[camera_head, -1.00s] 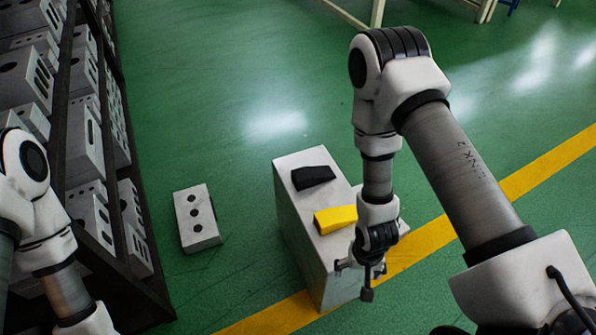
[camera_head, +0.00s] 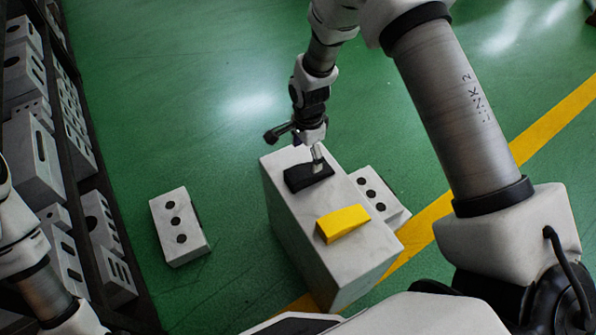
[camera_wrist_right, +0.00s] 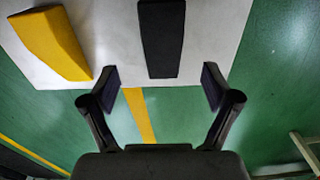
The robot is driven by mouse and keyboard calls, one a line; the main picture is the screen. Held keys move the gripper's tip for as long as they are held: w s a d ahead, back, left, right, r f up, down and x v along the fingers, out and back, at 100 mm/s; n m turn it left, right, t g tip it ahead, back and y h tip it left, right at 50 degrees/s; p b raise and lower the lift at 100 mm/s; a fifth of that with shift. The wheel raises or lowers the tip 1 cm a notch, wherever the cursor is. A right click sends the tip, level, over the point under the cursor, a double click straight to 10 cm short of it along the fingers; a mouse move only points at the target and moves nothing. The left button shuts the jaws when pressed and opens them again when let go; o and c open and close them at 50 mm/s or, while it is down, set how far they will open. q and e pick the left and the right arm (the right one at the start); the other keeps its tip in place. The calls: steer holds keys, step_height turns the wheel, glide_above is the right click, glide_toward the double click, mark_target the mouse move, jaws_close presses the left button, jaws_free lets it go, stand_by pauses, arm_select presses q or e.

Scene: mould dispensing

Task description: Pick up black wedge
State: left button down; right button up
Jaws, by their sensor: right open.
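The black wedge (camera_head: 308,177) lies on top of the white block (camera_head: 288,223), near its far end. It also shows in the right wrist view (camera_wrist_right: 161,40), ahead of the fingers and lined up between them. The yellow wedge (camera_head: 343,222) lies on the same block, nearer to me, and shows at the left of the right wrist view (camera_wrist_right: 52,42). My right gripper (camera_head: 305,150) is open and empty, just above the far side of the black wedge; in the head view a finger overlaps it. Its fingers (camera_wrist_right: 160,85) are spread wide. My left gripper is out of view.
A dark rack with several grey mould blocks (camera_head: 42,155) stands at the left. A block with three holes (camera_head: 180,226) lies on the green floor, and a similar one (camera_head: 378,196) is right of the white block. Floor between rack and block is mostly clear.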

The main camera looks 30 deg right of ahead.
mark_target(306, 170)
steer(key=shift+w+f, duration=0.2)
steer(key=shift+f, duration=0.4)
step_height(306, 170, down, 7)
steer(key=shift+r+b, duration=0.1)
steer(key=shift+b, duration=1)
steer(key=c, duration=1.4)
